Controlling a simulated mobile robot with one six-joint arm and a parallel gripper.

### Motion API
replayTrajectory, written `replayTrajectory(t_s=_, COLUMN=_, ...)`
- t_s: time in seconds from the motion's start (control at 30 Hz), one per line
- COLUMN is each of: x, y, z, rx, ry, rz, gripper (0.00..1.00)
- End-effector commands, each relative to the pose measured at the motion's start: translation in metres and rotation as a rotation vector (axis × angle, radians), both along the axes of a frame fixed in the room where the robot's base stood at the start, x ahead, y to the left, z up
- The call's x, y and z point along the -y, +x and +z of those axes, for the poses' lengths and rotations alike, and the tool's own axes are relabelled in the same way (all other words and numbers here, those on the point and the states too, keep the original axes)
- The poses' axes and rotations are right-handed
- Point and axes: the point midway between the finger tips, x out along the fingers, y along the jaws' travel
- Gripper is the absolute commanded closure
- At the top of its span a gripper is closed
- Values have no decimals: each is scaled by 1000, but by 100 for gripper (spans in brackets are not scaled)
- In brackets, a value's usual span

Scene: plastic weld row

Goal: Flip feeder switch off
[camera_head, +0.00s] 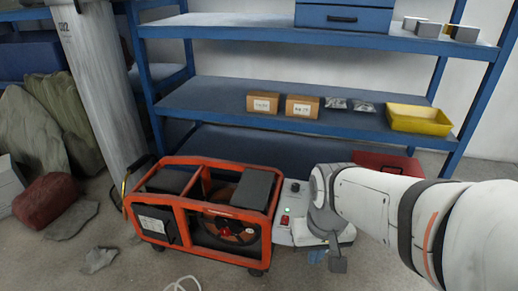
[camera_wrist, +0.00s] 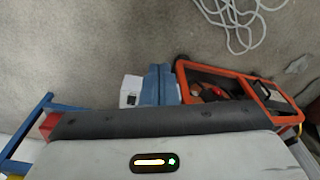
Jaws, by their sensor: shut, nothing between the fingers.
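The feeder is a pale grey box (camera_head: 300,232) at the right end of an orange-framed unit (camera_head: 218,212). A red switch (camera_head: 285,220) shows on its face, with a small green light above it; its position is too small to tell. My gripper (camera_head: 317,256) is at the box's right front side, partly hidden by my wrist, and apart from the switch. In the wrist view my gripper (camera_wrist: 159,72) shows blue fingers, shut and empty. A white box (camera_wrist: 130,90), seemingly the feeder, is partly visible beside them, and the orange frame (camera_wrist: 182,82) lies to the right.
Blue shelving (camera_head: 365,118) stands behind, with cartons (camera_head: 302,106) and a yellow tray (camera_head: 420,119). A red case (camera_head: 388,162) is behind my arm. A pale column (camera_head: 97,90) stands at left. White cable (camera_wrist: 240,22) lies on the floor, which is otherwise mostly clear in front.

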Motion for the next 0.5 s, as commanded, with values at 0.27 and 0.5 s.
replayTrajectory(t_s=0.27, x=0, y=0, z=0, rx=0, ry=0, rz=0, gripper=100)
replayTrajectory(t_s=0.5, x=-4, y=32, z=10, rx=20, ry=-45, rz=-58, gripper=100)
